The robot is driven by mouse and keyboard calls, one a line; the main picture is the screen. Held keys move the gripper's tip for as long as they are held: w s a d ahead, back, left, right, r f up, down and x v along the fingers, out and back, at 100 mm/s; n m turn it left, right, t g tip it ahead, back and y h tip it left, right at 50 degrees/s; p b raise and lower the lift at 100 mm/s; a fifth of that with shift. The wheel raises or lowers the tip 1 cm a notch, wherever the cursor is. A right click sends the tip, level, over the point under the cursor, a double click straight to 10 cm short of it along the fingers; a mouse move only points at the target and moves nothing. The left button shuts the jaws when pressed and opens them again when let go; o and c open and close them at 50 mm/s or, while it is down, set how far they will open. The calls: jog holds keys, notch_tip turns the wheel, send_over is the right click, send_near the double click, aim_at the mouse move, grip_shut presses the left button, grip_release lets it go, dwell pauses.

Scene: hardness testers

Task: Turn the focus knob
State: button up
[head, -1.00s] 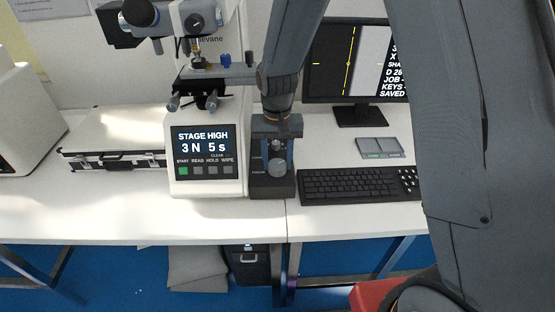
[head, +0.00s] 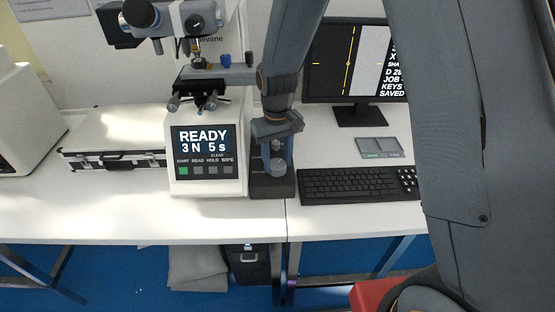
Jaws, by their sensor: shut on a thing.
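My gripper (head: 276,146) reaches down over the dark control box (head: 262,190) to the right of the white tester. It is shut on a knob at the upper part of that box, which I take to be the focus knob. My gripper's body hides that knob and its label. The tester's display (head: 203,139) reads READY, 3 N, 5 s. The tester's stage (head: 208,88) and its upper head (head: 175,18) are above the display.
A keyboard (head: 345,186) lies close to the right of the control box. A monitor (head: 330,70) with a vertical yellow line stands behind it. A flat grey pad (head: 380,147) lies between them. A silver case (head: 130,135) is left of the tester. The front left table is clear.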

aim_at(277, 164)
jog(key=o, duration=1.1)
jog(key=shift+c, duration=0.2)
jog(key=shift+r, duration=0.15)
jog(key=shift+r+b, duration=1)
jog(key=shift+r, duration=2.8)
